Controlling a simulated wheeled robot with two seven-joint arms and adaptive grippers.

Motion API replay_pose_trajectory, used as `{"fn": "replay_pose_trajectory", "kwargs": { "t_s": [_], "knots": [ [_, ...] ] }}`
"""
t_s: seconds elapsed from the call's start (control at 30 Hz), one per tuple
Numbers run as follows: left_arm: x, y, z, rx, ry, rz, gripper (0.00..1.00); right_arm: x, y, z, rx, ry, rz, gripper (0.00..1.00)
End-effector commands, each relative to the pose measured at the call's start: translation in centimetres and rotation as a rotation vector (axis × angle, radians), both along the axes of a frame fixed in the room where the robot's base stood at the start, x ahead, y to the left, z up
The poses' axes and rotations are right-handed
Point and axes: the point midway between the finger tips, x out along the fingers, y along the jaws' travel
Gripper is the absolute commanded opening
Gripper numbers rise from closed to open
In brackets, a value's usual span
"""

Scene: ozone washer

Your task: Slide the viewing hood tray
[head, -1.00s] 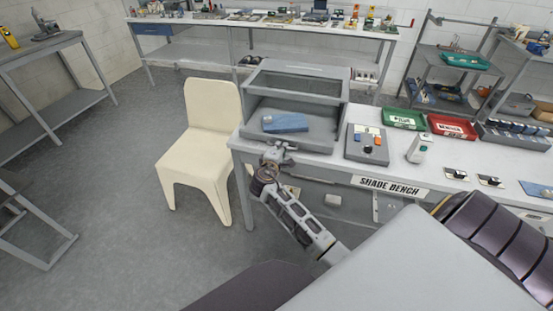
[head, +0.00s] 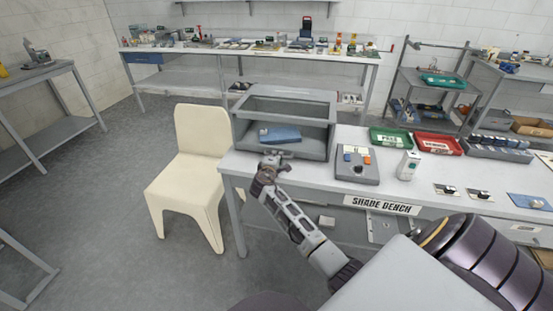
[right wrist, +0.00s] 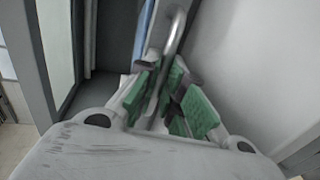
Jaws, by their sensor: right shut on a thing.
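The viewing hood (head: 287,104) is a grey box with a framed window on top and an open front, at the left end of the bench. A blue block-like thing (head: 279,134) lies inside on its grey tray, whose front edge is partly hidden by my gripper. My right gripper (head: 272,162) is at the hood's lower front edge, left of its middle. In the right wrist view, the green-padded fingers of my right gripper (right wrist: 168,98) are shut on a metal bar handle (right wrist: 177,35). My left gripper is not in view.
The shade bench (head: 300,178) also bears a grey control box (head: 356,166), a white bottle-like thing (head: 407,165), a green tray (head: 391,137) and a red tray (head: 439,144). A cream chair (head: 190,176) stands close at the bench's left end.

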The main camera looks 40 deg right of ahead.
Motion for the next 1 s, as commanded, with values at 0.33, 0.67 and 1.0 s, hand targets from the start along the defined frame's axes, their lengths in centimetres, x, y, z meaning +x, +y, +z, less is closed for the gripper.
{"fn": "replay_pose_trajectory", "kwargs": {
  "t_s": [0.33,0.67,1.0],
  "knots": [
    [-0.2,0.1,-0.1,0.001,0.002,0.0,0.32,0.1,-0.2,0.3,-0.003,-0.004,0.001,0.32],
    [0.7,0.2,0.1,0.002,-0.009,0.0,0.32,-0.1,0.1,0.3,-0.002,-0.003,0.001,0.32],
    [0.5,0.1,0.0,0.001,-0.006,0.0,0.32,-1.7,1.9,0.7,-0.002,-0.003,0.001,0.32]
  ]
}}
